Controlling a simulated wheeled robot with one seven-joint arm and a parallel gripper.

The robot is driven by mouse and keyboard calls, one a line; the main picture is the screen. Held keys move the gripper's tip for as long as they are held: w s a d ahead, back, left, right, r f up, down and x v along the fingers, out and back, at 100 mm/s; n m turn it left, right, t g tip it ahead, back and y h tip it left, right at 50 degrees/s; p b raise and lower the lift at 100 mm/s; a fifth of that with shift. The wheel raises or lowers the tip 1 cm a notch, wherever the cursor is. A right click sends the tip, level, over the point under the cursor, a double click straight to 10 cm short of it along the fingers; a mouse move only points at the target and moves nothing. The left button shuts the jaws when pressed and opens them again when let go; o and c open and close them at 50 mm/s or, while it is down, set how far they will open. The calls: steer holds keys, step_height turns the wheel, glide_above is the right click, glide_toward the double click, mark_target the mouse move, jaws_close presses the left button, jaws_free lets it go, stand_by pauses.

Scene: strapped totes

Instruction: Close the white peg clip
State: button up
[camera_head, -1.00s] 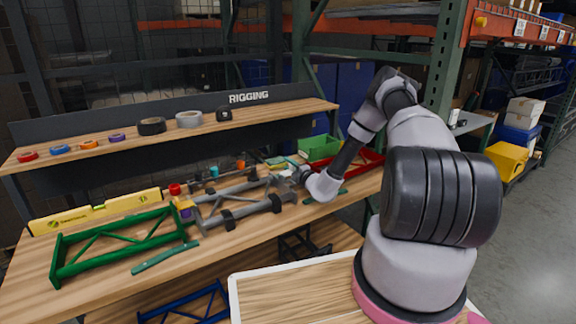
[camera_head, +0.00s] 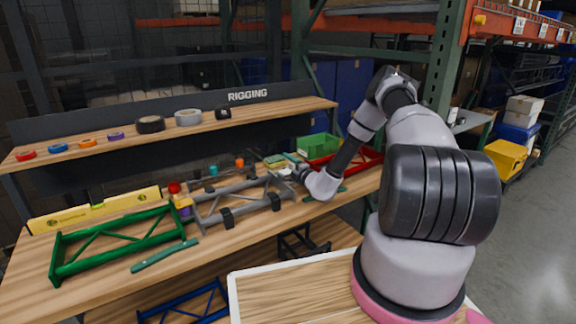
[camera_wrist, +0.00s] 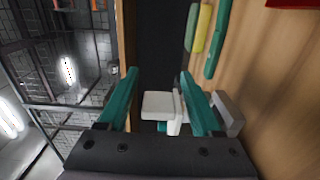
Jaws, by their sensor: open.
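In the wrist view the white peg clip (camera_wrist: 165,106) lies between the two teal fingers of my gripper (camera_wrist: 158,76). The clip has a broad pale block on the left and a narrower upright part close to the right finger. My gripper is open, with a finger on each side of the clip. I cannot tell whether the right finger touches it. In the head view my gripper (camera_head: 287,166) is small at the back of the bench, by the grey frame, and I cannot make out the clip there.
A grey frame (camera_head: 232,211) and a green frame (camera_head: 120,243) lie on the wooden bench. A green bin (camera_head: 318,147) and a red frame (camera_head: 366,160) are behind my wrist. Yellow (camera_wrist: 202,27) and green (camera_wrist: 217,40) long pieces lie ahead in the wrist view.

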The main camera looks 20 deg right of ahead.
steer(key=v, duration=1)
steer(key=shift+s+d, duration=0.1)
steer(key=shift+s, duration=0.3)
steer(key=s+a+r+n+g+y, duration=0.3)
steer(key=a+r+n+g+y, duration=0.3)
steer(key=r+n, duration=0.45)
steer(key=s+a+r+n+g+y, duration=0.4)
steer(key=a+r+n, duration=0.3)
steer(key=r+n, duration=0.4)
steer(key=s+a+r+n+g+h, duration=0.2)
steer(key=s+r+n+g+h, duration=0.45)
steer(key=s+r+n, duration=0.8)
steer(key=s+d+r+n+t+h, duration=0.6)
steer(key=s+d+n, duration=0.3)
steer(key=s, duration=0.4)
steer(key=shift+d+r+n+h, duration=0.2)
steer(key=shift+r+n+h, duration=0.25)
steer(key=shift+r+n, duration=0.25)
steer(key=shift+s+t, duration=0.1)
steer(key=shift+t, duration=0.15)
